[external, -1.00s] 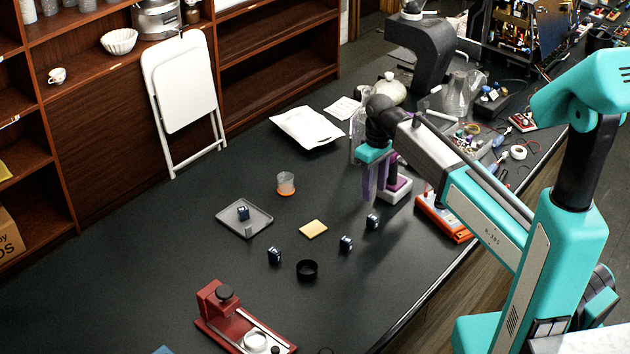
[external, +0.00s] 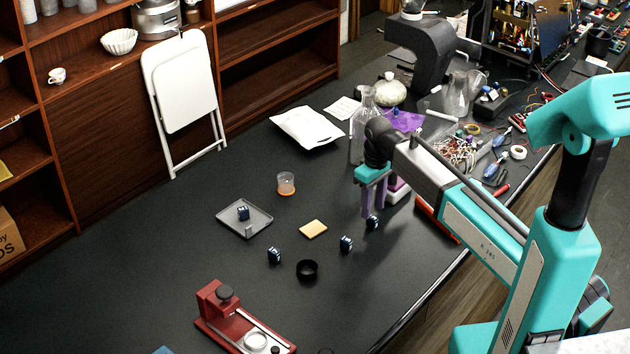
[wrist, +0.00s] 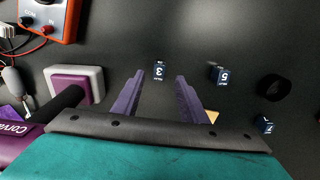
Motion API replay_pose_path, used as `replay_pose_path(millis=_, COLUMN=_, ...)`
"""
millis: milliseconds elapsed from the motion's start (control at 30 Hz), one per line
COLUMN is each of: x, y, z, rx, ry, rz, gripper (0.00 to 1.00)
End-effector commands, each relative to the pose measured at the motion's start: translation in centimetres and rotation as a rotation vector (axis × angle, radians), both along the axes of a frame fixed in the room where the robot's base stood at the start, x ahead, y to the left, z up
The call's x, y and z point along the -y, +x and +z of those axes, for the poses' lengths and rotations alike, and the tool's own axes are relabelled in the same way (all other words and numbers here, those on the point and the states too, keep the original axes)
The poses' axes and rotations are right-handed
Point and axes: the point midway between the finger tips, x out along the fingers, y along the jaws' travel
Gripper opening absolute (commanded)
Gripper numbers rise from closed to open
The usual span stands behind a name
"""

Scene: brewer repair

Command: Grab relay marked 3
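The relay marked 3 (wrist: 160,70) is a small dark blue cube with a white label. In the wrist view it lies ahead of the gap between my fingertips. In the external view this relay (external: 373,223) stands on the black table just below my fingers. My gripper (external: 373,213) has purple fingers pointing down. In the wrist view my gripper (wrist: 160,79) is open, with nothing between its fingers. The relay marked 5 (wrist: 220,75) and another marked 7 (wrist: 265,124) lie to the right. Another relay (external: 243,212) sits in a grey tray (external: 262,221).
A black ring (external: 307,270) and a yellow sponge (external: 313,229) lie near the relays. A white-and-purple block (wrist: 90,80) and an orange meter (wrist: 52,18) are close on the left in the wrist view. A red device (external: 232,318) stands at the front.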

Motion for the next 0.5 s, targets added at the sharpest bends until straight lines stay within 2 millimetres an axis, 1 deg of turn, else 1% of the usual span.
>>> replay_pose_path(millis=167, x=0.0, y=0.0, z=-0.5, rx=0.000, ry=0.000, rz=0.000, gripper=0.39)
replay_pose_path(millis=500, x=0.3, y=0.0, z=-3.6, rx=-0.001, ry=-0.001, rz=0.000, gripper=0.39)
